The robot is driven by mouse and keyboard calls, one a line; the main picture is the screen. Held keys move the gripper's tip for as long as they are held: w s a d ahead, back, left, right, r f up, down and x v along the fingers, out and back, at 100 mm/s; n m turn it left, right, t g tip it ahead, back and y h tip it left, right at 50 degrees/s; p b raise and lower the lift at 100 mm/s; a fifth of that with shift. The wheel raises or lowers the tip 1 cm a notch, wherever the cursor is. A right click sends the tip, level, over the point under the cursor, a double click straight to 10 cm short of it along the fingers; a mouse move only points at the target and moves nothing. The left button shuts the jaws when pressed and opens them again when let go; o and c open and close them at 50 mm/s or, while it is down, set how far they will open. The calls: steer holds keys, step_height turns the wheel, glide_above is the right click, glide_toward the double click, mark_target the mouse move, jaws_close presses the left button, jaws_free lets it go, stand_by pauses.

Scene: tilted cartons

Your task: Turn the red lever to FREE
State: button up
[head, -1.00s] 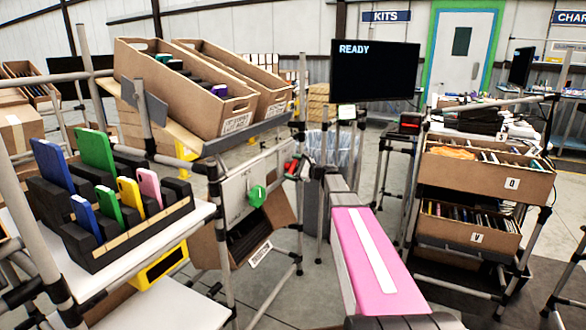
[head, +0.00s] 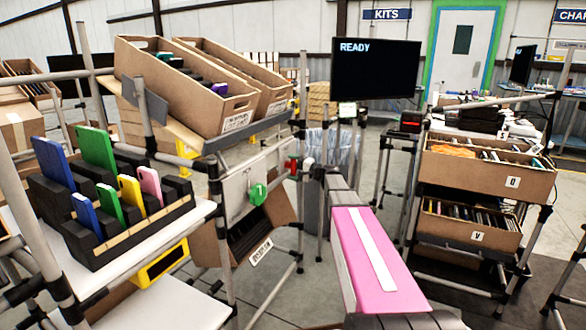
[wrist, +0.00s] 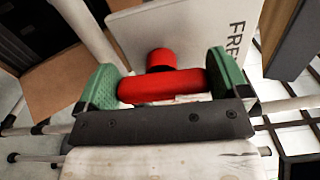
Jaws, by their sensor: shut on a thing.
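The red lever (wrist: 160,86) shows in the wrist view as a short bar lying crosswise, with a round red hub (wrist: 161,60) behind it. My gripper (wrist: 161,81) has its two green pads at the ends of the bar and is shut on it. A pale panel (wrist: 185,35) stands behind the lever, with the word FREE printed on its right part. In the head view the panel (head: 238,187) is small beside the cart posts, with a red part (head: 291,166) at its right. Which way the lever points on its scale is unclear.
A tilted carton (head: 180,90) rests on the rack above the panel, and another carton (head: 205,255) hangs below. A foam rack (head: 130,235) of coloured cases stands at left. Stacked cartons (head: 480,180) fill a cart at right. A READY screen (head: 375,70) stands behind.

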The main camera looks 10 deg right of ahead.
steer(key=shift+f+n, duration=0.1)
steer(key=shift+n, duration=0.4)
steer(key=o, duration=0.6)
steer(key=shift+s, duration=0.1)
steer(key=shift+c, duration=0.2)
steer(key=v, duration=1)
steer(key=shift+s+d, duration=0.2)
steer(key=shift+d, duration=0.15)
